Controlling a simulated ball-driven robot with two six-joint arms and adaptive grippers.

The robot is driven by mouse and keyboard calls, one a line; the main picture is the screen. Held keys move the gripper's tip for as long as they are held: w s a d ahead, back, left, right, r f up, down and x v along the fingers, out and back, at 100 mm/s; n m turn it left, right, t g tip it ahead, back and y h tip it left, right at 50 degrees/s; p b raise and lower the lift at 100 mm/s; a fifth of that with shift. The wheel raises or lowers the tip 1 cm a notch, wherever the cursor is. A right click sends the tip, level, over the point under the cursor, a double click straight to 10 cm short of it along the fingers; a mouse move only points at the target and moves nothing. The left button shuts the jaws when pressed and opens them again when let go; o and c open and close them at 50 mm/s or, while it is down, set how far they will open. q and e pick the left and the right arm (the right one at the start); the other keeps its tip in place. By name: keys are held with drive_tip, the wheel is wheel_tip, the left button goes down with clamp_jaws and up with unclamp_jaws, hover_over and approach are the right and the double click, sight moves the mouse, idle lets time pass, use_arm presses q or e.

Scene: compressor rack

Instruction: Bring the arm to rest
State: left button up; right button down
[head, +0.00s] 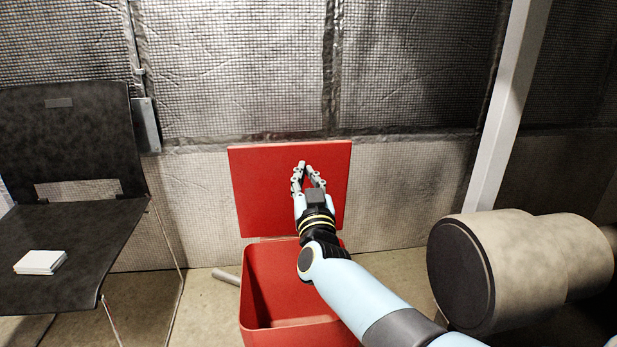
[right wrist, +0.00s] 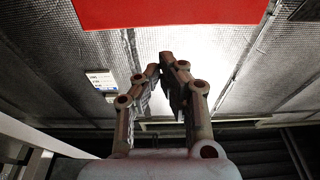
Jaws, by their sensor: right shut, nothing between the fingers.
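My right gripper (head: 307,166) is raised above the red bin (head: 285,322), in front of its upright red lid (head: 263,190). Its fingers come together at the tips with nothing between them. The right wrist view shows the fingertips (right wrist: 168,62) meeting below a red panel (right wrist: 170,12). My right arm reaches in from the lower right of the head view and hides part of the bin. My left gripper is not in either view.
A large beige cylinder (head: 545,258) with a dark end stands at right, near my right arm. A pale post (head: 508,100) rises behind it. At left is a dark folding chair (head: 75,245) with a white stack (head: 40,262) on its seat. Floor shows between chair and bin.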

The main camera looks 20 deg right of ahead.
drive_tip(key=s+d+f+n+g+y+p, duration=0.15)
drive_tip(key=s+f+g+p, duration=0.3)
drive_tip(key=s+f, duration=1.05)
drive_tip(key=s+f+n+g+y+p, duration=0.4)
drive_tip(key=s+f, duration=0.8)
drive_tip(key=s, duration=0.6)
use_arm(q)
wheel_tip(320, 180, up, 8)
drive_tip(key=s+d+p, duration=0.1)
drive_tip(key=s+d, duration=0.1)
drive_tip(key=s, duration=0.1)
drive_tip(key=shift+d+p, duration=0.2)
drive_tip(key=shift+p, duration=0.15)
use_arm(e)
drive_tip(key=s+d+f+g, duration=0.1)
drive_tip(key=s+f+g, duration=0.2)
drive_tip(key=s, duration=0.8)
drive_tip(key=s+d+f+m+g, duration=0.1)
drive_tip(key=s+f+g, duration=0.2)
drive_tip(key=s, duration=0.8)
drive_tip(key=s+d+f+m+g, duration=0.1)
drive_tip(key=s+f+g, duration=0.3)
drive_tip(key=s, duration=0.7)
drive_tip(key=shift+d+g+h, duration=0.45)
drive_tip(key=shift+d, duration=0.05)
